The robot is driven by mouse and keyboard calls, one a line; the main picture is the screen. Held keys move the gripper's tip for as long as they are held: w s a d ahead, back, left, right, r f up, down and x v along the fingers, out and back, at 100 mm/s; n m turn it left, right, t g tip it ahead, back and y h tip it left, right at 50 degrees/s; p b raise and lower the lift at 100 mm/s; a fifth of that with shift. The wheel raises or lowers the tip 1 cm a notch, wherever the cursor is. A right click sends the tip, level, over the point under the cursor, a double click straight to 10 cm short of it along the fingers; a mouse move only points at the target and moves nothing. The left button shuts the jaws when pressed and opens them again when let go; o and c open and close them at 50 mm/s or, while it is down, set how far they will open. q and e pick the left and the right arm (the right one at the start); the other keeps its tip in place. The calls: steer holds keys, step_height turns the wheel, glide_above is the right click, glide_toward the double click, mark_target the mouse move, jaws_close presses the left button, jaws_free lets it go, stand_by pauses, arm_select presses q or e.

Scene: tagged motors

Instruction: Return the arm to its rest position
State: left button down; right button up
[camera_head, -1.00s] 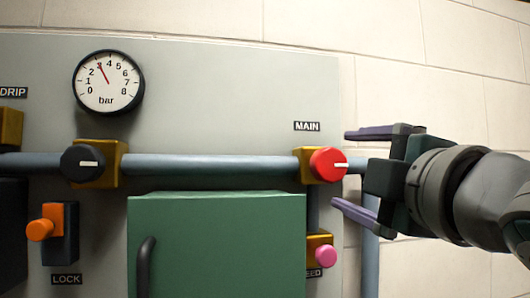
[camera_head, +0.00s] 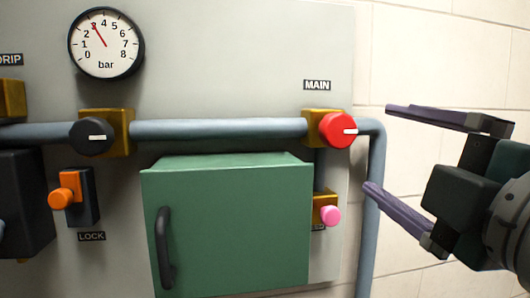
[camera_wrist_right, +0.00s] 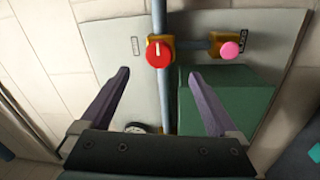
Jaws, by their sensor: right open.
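My right gripper (camera_head: 377,147) is at the right of the head view, its two purple fingers wide apart and nothing between them. It is clear of the red MAIN knob (camera_head: 338,130), which sits on a brass valve body with its white mark horizontal in the head view. In the right wrist view the gripper's fingers (camera_wrist_right: 160,80) are spread, and the red knob (camera_wrist_right: 159,53) shows beyond them, apart from both. My left gripper is not in view.
A grey panel (camera_head: 230,50) carries a gauge (camera_head: 106,43), a blue pipe (camera_head: 220,129), a black knob (camera_head: 93,136), an orange LOCK lever (camera_head: 66,196) and a pink knob (camera_head: 330,215). A green door box (camera_head: 235,225) juts out below. Bare wall (camera_head: 440,60) is at right.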

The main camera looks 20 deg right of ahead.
steer(key=s+f+m+g, duration=0.2)
steer(key=f+m+g, duration=0.2)
steer(key=f, duration=0.4)
steer(key=s+f+m+g, duration=0.3)
steer(key=f+m+g, duration=0.1)
steer(key=f, duration=0.3)
steer(key=s+a+f+m+g+y, duration=0.3)
steer(key=s+a+f+g+y, duration=0.1)
steer(key=s+a+f+g, duration=0.3)
steer(key=s+f, duration=0.2)
steer(key=s, duration=0.1)
steer(key=shift+s+a+y, duration=0.15)
steer(key=shift+s+y, duration=0.1)
steer(key=shift+y, duration=0.15)
